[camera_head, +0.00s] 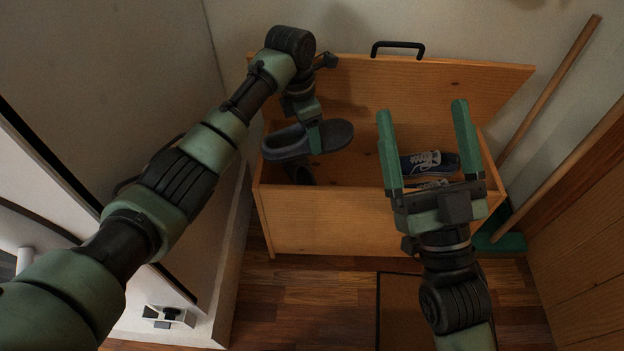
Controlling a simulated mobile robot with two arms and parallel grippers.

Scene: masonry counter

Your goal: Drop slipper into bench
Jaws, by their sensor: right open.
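The wooden bench (330,222) stands with its lid (455,85) raised and its inside open. A dark grey slipper (337,134) is in my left gripper (314,150), which is shut on it over the left part of the bench opening. The fingers hide the slipper's middle. Another dark item (299,173) shows below it at the left end of the bench; its shape is partly hidden. My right gripper (422,112) is open and empty, with its fingers up over the front right of the bench.
Blue sneakers (428,163) lie inside the bench on the right, partly hidden by my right gripper. A broom (548,122) leans on the right, its green head (500,243) on the floor. A brown mat (398,318) lies in front. A white wall edge (232,250) borders the left.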

